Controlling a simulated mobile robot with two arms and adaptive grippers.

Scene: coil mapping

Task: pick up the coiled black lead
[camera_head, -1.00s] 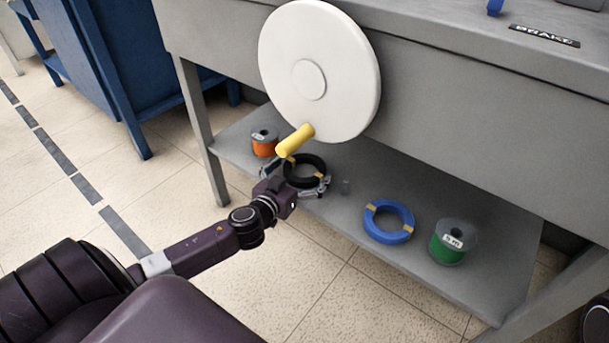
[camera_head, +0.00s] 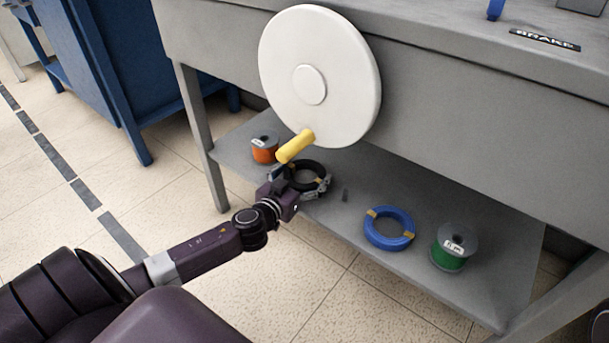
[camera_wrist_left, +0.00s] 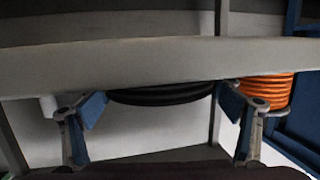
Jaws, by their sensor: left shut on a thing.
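The coiled black lead (camera_head: 317,166) is a dark ring with tan ties on the grey lower shelf, just below the yellow handle of a white wheel. My left gripper (camera_head: 299,181) reaches it from the front, with its fingers spread on both sides of the ring and shut on it. In the left wrist view the black coil (camera_wrist_left: 160,97) spans between the two blue-padded fingers. Its upper part there is hidden by a grey edge. I cannot tell whether the coil is clear of the shelf. My right gripper is not in view.
The white wheel (camera_head: 345,70) and its yellow handle (camera_head: 295,147) hang close above the coil. An orange spool (camera_head: 264,155) stands behind left. A blue coil (camera_head: 388,241) and a green spool (camera_head: 446,258) sit to the right on the shelf (camera_head: 350,217).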

